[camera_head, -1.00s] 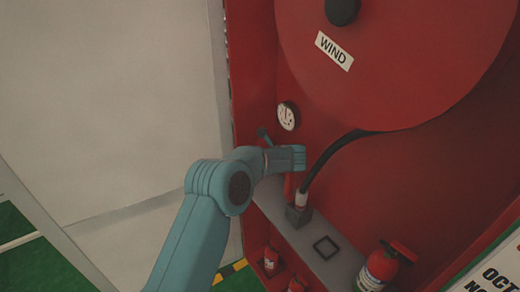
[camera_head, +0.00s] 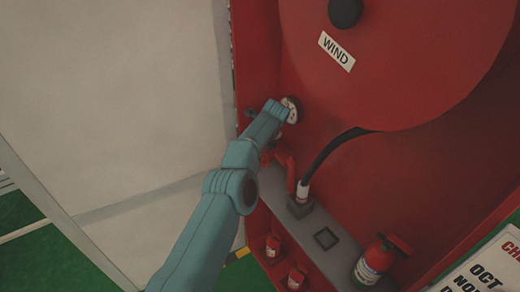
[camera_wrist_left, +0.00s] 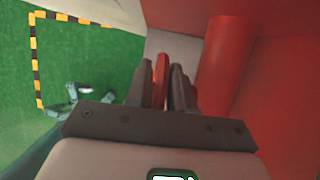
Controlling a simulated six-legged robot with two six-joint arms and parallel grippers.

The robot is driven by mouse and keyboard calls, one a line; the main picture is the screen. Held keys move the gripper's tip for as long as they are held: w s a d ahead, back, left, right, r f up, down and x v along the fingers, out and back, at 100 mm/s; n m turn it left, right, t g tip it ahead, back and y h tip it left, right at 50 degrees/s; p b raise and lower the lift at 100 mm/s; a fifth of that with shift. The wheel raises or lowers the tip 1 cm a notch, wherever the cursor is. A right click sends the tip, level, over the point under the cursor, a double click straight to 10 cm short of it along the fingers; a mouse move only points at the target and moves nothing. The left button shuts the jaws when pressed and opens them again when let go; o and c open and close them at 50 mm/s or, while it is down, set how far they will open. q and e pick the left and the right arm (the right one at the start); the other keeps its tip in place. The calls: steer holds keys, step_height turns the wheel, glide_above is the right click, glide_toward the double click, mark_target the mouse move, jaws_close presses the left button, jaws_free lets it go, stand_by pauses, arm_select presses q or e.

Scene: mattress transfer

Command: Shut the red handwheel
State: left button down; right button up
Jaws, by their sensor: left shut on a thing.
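My left gripper shows in the left wrist view (camera_wrist_left: 161,88), with its dark fingers shut on a flat red piece (camera_wrist_left: 160,78). This piece looks like part of the red handwheel, but the whole wheel does not show. In the head view my left arm reaches up to the side of the red cabinet, and its wrist hides the fingers and the wheel. A red bent pipe (camera_head: 287,165) shows just below the wrist. My right gripper is in neither view.
A red reel (camera_head: 410,60) marked WIND, a black hose (camera_head: 325,157) and a grey shelf (camera_head: 340,257) are to the right. A red extinguisher (camera_head: 375,262) stands at the lower right.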

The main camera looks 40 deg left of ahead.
arm_select(q)
steer(key=shift+a+r+h, duration=0.1)
steer(key=shift+h, duration=0.2)
stand_by(0.4)
steer(key=c, duration=1.2)
jaws_free()
steer(key=shift+o, duration=0.6)
steer(key=shift+s, duration=0.1)
steer(key=r+b, duration=0.1)
steer(key=b, duration=0.1)
steer(key=shift+d+r+b, duration=0.1)
steer(key=shift+d+b, duration=0.2)
steer(key=shift+d, duration=0.1)
steer(key=p+v, duration=0.1)
steer(key=v, duration=0.9)
steer(key=shift+s+r+p, duration=0.1)
steer(key=shift+r+p, duration=0.3)
